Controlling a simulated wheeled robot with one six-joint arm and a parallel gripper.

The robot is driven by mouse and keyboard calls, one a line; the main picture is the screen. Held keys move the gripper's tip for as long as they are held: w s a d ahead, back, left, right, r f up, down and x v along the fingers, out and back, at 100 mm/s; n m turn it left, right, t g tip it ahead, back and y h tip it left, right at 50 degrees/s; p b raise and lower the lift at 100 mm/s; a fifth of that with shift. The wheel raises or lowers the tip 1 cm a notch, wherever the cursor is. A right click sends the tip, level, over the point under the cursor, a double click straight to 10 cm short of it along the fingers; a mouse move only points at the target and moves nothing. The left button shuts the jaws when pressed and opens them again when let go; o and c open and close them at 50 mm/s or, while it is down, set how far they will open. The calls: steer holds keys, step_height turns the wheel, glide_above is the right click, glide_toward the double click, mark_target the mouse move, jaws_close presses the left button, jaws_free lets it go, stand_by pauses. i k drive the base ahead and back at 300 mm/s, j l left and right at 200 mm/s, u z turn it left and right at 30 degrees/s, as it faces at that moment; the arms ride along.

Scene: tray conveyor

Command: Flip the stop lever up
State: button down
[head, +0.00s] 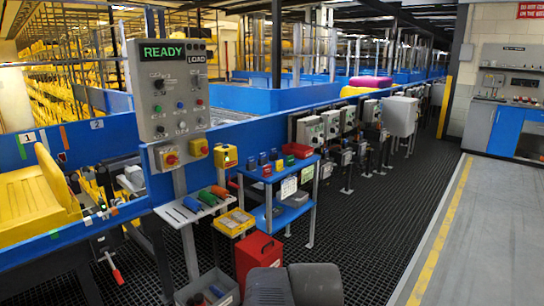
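A lever with a red grip (115,274) hangs at the lower left, below the blue conveyor side. Its thin metal rod runs up and left from the grip, and the red end points down. I take this to be the stop lever; no label on it can be read. A yellow tray (36,200) sits on the conveyor behind the blue side wall, left of the lever. My gripper is not in view. Two dark grey rounded parts at the bottom centre seem to be my own arm.
A grey control panel (172,92) reading READY stands right of the lever. Below it are a small shelf (180,215) with coloured cylinders, a grey bin (229,284) and a red box (258,262). A blue stand (294,216) is beyond. Open floor (470,240) lies right.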

mark_target(118, 278)
steer(key=u, duration=2.15)
